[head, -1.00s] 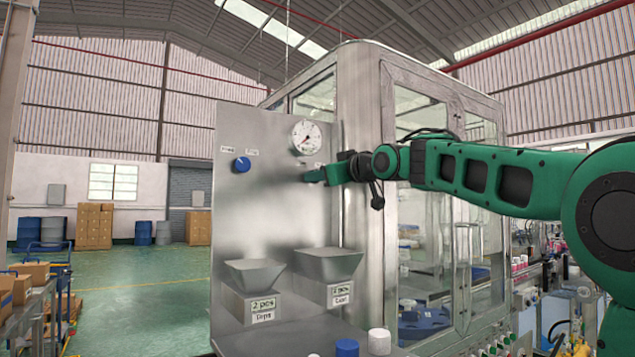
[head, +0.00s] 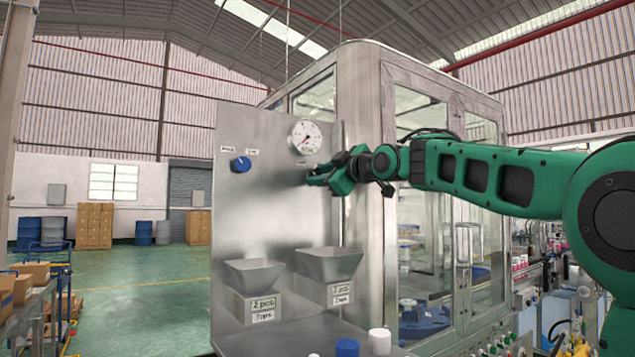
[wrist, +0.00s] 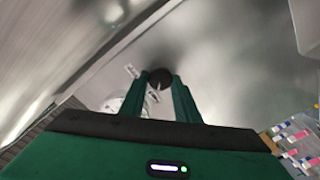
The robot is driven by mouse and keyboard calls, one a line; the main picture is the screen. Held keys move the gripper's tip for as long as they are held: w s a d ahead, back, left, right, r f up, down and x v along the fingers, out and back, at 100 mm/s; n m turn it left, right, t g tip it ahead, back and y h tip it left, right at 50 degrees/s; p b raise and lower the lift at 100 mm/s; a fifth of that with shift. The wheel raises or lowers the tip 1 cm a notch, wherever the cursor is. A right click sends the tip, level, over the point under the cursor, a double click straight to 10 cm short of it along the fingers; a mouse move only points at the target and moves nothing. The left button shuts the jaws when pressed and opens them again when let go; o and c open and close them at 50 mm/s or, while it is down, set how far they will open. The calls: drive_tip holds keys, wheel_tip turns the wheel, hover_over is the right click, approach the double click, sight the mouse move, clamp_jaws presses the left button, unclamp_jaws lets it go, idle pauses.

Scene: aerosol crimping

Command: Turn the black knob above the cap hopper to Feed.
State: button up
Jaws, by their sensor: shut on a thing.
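The black knob (wrist: 159,77) is between my finger ends in the wrist view, against the steel panel. My gripper (head: 318,176) is shut on it, just below the round gauge. In the head view the fingers hide most of the knob. A small label with a dark mark sits beside the knob in the wrist view; its words are too small to read. The right-hand steel hopper (head: 329,264) is on the panel below my gripper.
A blue knob (head: 241,164) and the gauge (head: 306,137) are on the same panel (head: 265,205). Another hopper (head: 254,274) is at left. White and blue caps (head: 347,347) stand at the panel's foot. A glass-doored cabinet (head: 420,110) is behind my arm.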

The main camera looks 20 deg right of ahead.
drive_tip(key=shift+f, duration=0.2)
drive_tip(key=o, duration=1)
drive_tip(key=shift+o, duration=0.2)
drive_tip(key=shift+r, duration=0.1)
drive_tip(key=shift+s, duration=0.1)
drive_tip(key=v, duration=1)
drive_tip(key=shift+s, duration=0.2)
drive_tip(key=shift+d, duration=0.1)
